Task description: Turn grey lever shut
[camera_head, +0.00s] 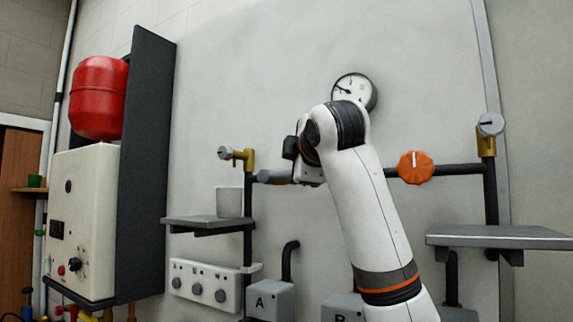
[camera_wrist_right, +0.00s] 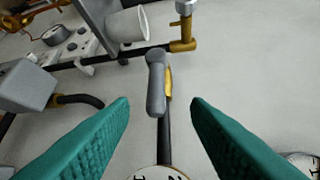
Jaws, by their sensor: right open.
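The grey lever (camera_wrist_right: 156,88) sits on a brass valve body (camera_wrist_right: 168,84) on a dark pipe. In the right wrist view its handle lies roughly along the pipe. My right gripper (camera_wrist_right: 160,101) is open, with its teal fingers on either side of the lever's free end and visible gaps on both sides. I cannot tell how deep the fingertips reach. In the head view part of the grey lever (camera_head: 272,177) shows left of my right wrist; my arm hides the fingers. My left gripper is in neither view.
An orange knob (camera_head: 415,167) is on the same pipe, right of my arm. A gauge (camera_head: 354,91) hangs above. A white cup (camera_head: 229,202) stands on a small shelf (camera_head: 190,222) to the left. Another shelf (camera_head: 500,237) juts out at right.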

